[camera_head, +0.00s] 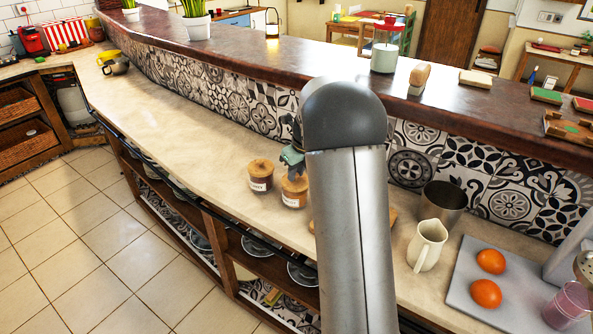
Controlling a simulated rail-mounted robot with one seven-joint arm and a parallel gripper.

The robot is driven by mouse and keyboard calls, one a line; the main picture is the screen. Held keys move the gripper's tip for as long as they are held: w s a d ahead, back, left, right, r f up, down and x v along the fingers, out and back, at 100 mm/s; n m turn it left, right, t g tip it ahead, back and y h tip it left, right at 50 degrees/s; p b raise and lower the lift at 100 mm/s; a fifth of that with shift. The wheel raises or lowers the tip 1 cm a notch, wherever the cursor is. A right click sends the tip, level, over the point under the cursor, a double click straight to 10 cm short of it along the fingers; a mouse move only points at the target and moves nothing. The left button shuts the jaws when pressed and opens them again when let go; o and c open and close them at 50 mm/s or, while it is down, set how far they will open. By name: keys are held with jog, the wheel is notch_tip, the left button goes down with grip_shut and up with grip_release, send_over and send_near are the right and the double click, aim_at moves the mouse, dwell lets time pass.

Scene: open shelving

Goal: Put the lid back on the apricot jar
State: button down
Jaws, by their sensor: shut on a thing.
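Two small brown jars with white labels stand side by side on the cream counter. The left jar (260,181) wears a wooden lid with a knob (260,167). The right jar (293,197) is directly below my gripper (291,160), and a wooden lid (294,183) shows at its top. My gripper is shut on that lid; my arm hides part of the gripper. I cannot tell whether the lid is fully seated. The labels are too small to read surely, so I cannot tell which jar is apricot.
A metal cup (443,203), a cream pitcher (427,246) and a grey board (470,292) with two oranges stand right of my arm. A tiled wall (240,95) rises behind the jars to a raised dark ledge (300,56).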

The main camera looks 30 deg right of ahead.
dwell(0.4)
jog(key=c, duration=0.7)
grip_release()
jog(key=shift+r+p, duration=3.15)
jog(key=shift+r, duration=0.35)
grip_shut()
